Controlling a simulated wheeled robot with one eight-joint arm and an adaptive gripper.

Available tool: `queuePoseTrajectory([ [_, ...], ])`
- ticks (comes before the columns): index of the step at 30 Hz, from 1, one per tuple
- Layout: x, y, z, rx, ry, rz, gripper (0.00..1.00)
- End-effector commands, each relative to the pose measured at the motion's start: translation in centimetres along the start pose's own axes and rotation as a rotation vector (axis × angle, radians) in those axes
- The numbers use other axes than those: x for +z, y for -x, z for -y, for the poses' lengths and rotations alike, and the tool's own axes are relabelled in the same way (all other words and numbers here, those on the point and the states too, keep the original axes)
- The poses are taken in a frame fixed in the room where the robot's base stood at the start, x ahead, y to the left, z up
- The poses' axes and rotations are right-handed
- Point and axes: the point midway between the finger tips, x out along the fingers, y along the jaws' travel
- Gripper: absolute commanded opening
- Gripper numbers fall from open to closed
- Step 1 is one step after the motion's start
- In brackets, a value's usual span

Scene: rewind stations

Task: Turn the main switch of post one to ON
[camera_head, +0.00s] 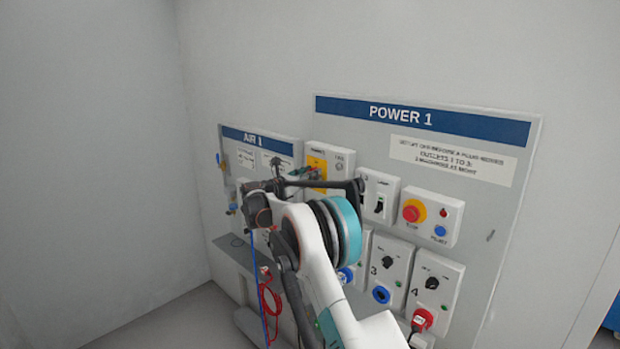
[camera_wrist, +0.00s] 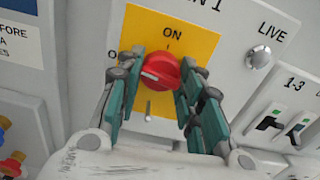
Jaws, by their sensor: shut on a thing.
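The main switch is a red rotary knob (camera_wrist: 158,72) on a yellow plate (camera_wrist: 200,42) marked ON at the top and O at the left. Its white pointer line points left, towards the O side. My gripper (camera_wrist: 162,74) has one teal finger on each side of the knob and is shut on it. In the head view the yellow plate (camera_head: 317,163) shows on the POWER 1 board (camera_head: 330,110); my arm hides part of it, and the knob is hard to make out there.
A grey round LIVE lamp (camera_wrist: 258,57) sits right of the plate. Black rocker switches (camera_wrist: 269,124) lie lower right. A red emergency button (camera_head: 412,211) and numbered outlets are farther right. The AIR 1 board (camera_head: 232,150) stands left, with red and blue hoses (camera_head: 268,300) below.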

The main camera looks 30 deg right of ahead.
Motion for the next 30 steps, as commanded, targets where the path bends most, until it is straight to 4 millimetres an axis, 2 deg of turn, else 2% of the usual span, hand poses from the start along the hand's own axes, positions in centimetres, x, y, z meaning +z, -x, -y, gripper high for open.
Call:
queuePoseTrajectory([
  [18,0.01,0.02,-0.13,0.001,-0.537,0.0,0.1],
  [30,0.08,0.02,-0.15,0.001,-0.734,0.0,0.1],
])
